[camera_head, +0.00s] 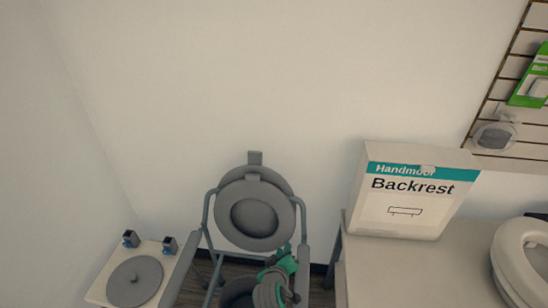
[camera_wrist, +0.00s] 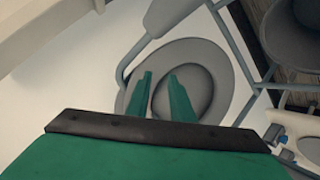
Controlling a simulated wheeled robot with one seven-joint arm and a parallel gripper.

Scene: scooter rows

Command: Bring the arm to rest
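My gripper (camera_head: 284,262) shows in green at the bottom of the head view, in front of the grey commode chair (camera_head: 255,212). In the wrist view its two green fingers (camera_wrist: 160,76) stand apart with nothing between them, so it is open and empty. Behind the fingers in the wrist view is the chair's round grey seat and lid (camera_wrist: 212,82). My arm hides part of the chair's lower front in the head view.
A white board with a grey disc (camera_head: 134,281) lies at lower left. At right, a Backrest box (camera_head: 408,210) and a white raised toilet seat (camera_head: 509,270) stand on a light counter (camera_head: 400,275). A slatted panel (camera_head: 515,70) is on the wall. The upper wall area is clear.

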